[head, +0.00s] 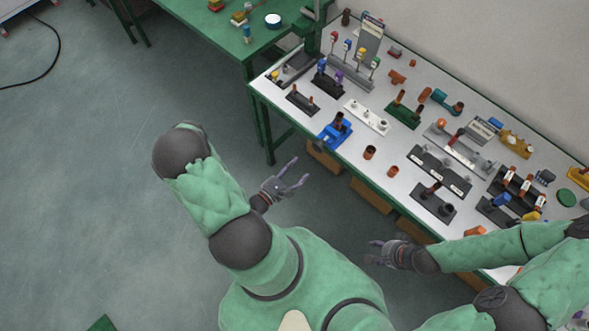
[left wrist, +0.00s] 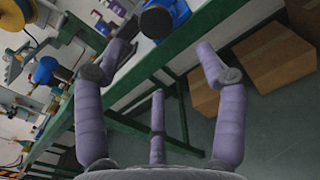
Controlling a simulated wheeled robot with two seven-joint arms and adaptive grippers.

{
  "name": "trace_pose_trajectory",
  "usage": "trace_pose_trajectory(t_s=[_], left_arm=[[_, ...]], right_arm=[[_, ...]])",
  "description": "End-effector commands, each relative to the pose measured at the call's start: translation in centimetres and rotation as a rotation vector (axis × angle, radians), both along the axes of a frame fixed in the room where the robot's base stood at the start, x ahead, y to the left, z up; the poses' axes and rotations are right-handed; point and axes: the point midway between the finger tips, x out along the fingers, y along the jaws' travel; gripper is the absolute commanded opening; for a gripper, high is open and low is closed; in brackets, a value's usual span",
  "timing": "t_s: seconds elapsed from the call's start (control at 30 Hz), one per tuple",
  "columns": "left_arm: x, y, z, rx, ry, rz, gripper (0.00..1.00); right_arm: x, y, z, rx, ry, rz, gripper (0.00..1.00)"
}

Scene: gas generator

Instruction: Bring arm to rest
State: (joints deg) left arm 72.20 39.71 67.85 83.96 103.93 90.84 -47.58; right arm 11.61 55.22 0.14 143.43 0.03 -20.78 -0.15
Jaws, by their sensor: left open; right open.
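My left gripper (head: 290,179) is open and empty in the head view, over the floor in front of the white table's left end. Its spread fingers (left wrist: 160,65) also show in the left wrist view, with nothing between them. My right gripper (head: 374,250) is open and empty in the head view, over the floor near the front edge of the table. Both arms are covered in green sleeves. The left elbow is bent, with the forearm reaching toward the table.
The white table (head: 345,165) holds racks, coloured parts and a blue fixture (head: 335,131) near its front edge. Cardboard boxes (head: 371,194) stand beneath it. A green table (head: 205,32) is at the back left. The floor (head: 80,180) at left is clear.

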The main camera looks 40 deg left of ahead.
Motion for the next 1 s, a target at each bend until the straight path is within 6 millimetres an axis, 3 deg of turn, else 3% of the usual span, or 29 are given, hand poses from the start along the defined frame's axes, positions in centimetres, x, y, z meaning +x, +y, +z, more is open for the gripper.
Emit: trace_pose_trajectory(t_s=[0.77, 0.87, 0.97, 1.0], left_arm=[[-0.2, -0.6, -0.1, -0.006, 0.004, -0.03, 0.71], [0.4, -3.3, -0.3, -0.033, 0.019, -0.152, 0.71], [0.5, -8.4, -0.7, -0.066, 0.059, -0.391, 0.71], [0.0, -10.9, -0.9, -0.074, 0.084, -0.513, 0.71]], right_arm=[[0.0, 0.0, -0.1, 0.0, 0.0, 0.0, 0.47], [0.0, 0.0, -0.6, 0.0, 0.0, 0.0, 0.47], [0.0, 0.0, -1.3, 0.0, 0.0, 0.0, 0.47], [0.0, 0.0, -1.7, 0.0, 0.0, 0.0, 0.47]])
